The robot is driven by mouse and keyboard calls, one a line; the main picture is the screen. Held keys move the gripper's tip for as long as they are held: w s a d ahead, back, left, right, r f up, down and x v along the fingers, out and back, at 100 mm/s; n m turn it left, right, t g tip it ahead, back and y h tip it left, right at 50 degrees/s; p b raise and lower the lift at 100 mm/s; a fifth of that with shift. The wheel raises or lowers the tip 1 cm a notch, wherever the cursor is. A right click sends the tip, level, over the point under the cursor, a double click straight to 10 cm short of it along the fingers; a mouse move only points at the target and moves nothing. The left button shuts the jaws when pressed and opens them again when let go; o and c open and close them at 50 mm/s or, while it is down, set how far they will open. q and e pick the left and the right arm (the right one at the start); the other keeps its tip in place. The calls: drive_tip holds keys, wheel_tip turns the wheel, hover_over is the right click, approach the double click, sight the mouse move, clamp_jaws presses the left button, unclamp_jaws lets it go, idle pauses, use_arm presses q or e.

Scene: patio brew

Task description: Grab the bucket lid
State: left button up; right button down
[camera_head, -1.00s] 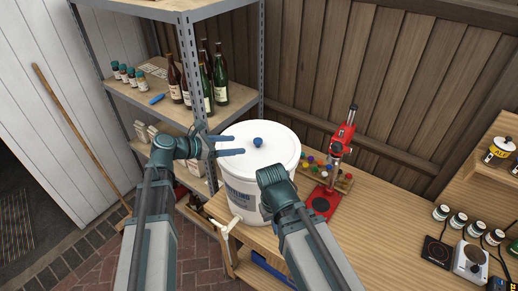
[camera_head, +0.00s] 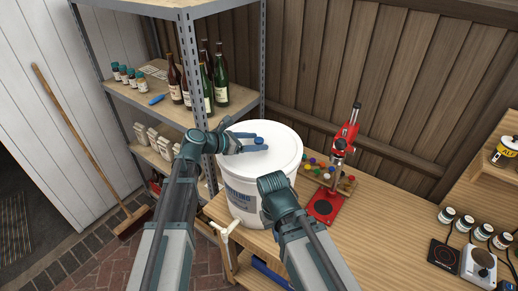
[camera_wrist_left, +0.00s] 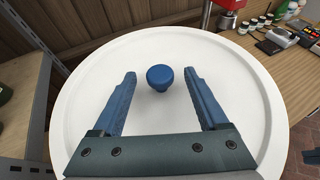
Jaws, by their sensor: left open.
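The white bucket lid (camera_head: 278,139) sits on the white bucket (camera_head: 243,203) on the wooden bench. A blue knob (camera_head: 258,141) stands at the lid's middle. My left gripper (camera_head: 254,142) is open just above the lid, its fingers pointing right at the knob. In the left wrist view the knob (camera_wrist_left: 160,77) is between the open fingertips (camera_wrist_left: 160,75), with clear space on both sides. The lid's rim (camera_wrist_left: 262,100) fills most of that view. My right arm reaches over the bench in front of the bucket; its fingers are hidden, so I cannot tell their state.
A metal shelf (camera_head: 130,92) with bottles (camera_head: 219,80) stands close behind and left of the bucket. A red bottle capper (camera_head: 340,150) and a rack of coloured caps stand right of it. Bench space at right centre is clear.

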use_arm(q)
drive_tip(key=shift+d, duration=0.1)
drive_tip(key=shift+c, duration=0.5)
clamp_jaws()
wheel_tip(320, 180, up, 10)
drive_tip(key=p, duration=1)
